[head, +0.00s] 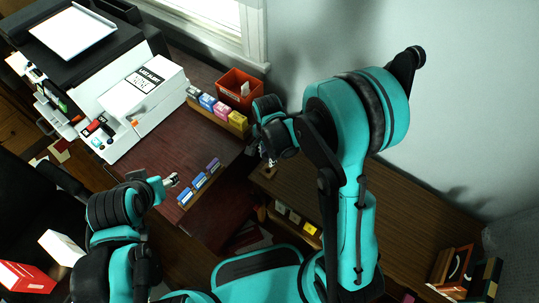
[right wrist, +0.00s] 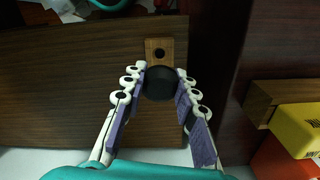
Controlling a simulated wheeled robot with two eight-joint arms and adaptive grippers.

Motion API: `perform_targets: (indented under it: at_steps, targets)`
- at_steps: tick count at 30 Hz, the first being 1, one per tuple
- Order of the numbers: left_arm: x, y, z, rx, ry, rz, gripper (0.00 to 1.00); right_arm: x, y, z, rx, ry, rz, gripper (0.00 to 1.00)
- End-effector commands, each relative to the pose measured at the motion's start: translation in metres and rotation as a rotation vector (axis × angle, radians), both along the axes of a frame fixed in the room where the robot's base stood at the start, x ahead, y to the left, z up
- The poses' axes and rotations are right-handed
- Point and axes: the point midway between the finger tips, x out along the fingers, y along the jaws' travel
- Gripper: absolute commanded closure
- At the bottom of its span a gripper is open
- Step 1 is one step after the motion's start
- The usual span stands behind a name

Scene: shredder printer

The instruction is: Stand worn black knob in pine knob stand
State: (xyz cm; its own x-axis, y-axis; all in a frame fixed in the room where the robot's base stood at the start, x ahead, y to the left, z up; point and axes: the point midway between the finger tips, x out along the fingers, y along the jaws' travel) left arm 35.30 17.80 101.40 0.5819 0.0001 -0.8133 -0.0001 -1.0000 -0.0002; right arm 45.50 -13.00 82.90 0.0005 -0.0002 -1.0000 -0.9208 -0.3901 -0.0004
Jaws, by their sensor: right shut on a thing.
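The black knob (right wrist: 158,84) is round and dark and sits between the purple-padded fingers of my right gripper (right wrist: 160,95), which is shut on it. The pine knob stand (right wrist: 160,48) is a small light wood block with a dark round hole, just beyond the knob in the right wrist view. The knob overlaps the stand's near end in that view, and I cannot tell whether they touch. In the head view my right gripper (head: 268,162) is over the brown wood top, with the knob hidden. My left gripper (head: 172,181) is over the left desk; its jaw opening is unclear.
A white printer (head: 140,95) stands on the left desk, with a row of coloured boxes (head: 218,108) and an orange-red bin (head: 238,88) beside it. Several blue and purple pieces (head: 198,182) stand near my left gripper. The brown wood top (head: 400,205) has free room on the right.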

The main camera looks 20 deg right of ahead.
Motion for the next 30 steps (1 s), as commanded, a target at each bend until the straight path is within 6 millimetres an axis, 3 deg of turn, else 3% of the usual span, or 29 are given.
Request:
perform_targets:
  at_steps: [8,24,30]
  targets:
    - [0.0,0.0,-0.004,0.0,0.0,0.0,0.46,0.0,0.0,-0.001,0.0,0.0,0.0,0.96]
    - [0.0,0.0,-0.048,0.0,0.0,0.0,0.46,0.0,0.0,-0.05,0.0,0.0,0.0,0.96]
    - [0.0,0.0,-0.055,0.0,0.0,0.0,0.46,0.0,0.0,-0.058,0.0,0.0,0.0,0.96]
